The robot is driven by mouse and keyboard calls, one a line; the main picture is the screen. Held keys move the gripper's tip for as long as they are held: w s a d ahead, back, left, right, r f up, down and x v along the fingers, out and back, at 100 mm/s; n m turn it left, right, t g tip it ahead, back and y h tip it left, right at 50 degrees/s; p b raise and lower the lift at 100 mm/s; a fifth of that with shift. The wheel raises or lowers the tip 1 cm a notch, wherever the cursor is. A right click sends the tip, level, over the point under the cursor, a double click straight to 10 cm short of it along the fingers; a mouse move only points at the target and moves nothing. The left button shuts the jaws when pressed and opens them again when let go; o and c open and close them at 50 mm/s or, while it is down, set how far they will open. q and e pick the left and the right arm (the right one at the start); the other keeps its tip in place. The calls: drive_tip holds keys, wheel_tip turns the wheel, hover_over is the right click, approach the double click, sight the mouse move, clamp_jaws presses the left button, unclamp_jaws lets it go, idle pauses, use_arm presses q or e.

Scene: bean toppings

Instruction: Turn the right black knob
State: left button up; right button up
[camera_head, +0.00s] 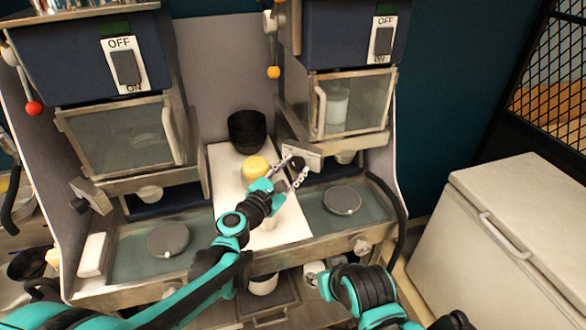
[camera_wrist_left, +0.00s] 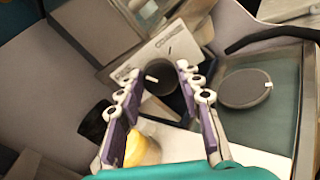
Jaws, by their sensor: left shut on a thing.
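The right black knob (camera_head: 297,163) is on a light metal plate (camera_head: 300,151) below the right-hand glass-fronted box. In the left wrist view the round dark knob (camera_wrist_left: 160,77) with a pale mark lies between the fingers. My left gripper (camera_head: 285,174) reaches up to the knob in the head view. Its purple-and-white fingers (camera_wrist_left: 156,90) are on either side of the knob and closed on it. The fingers partly cover the knob in the head view. My right arm shows at the bottom, but its gripper cannot be made out.
A yellow round thing (camera_head: 256,167) and a black bowl stack (camera_head: 247,131) stand left of the gripper on the white centre strip. A grey disc (camera_head: 342,200) lies on the right tray. Two OFF/ON switches (camera_head: 384,41) are above. A white chest (camera_head: 520,235) stands at right.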

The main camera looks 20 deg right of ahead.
use_arm(q)
drive_tip(key=m, duration=0.3)
drive_tip(key=shift+s+d+m, duration=0.1)
drive_tip(key=shift+m, duration=0.3)
drive_tip(key=m, duration=0.6)
drive_tip(key=shift+f+m+y, duration=0.1)
drive_tip(key=shift+m+y, duration=0.3)
drive_tip(key=shift+m, duration=1.8)
drive_tip(key=o, duration=1.2)
drive_tip(key=shift+f, duration=0.1)
drive_tip(key=shift+c, duration=0.2)
drive_tip(key=shift+s, duration=0.1)
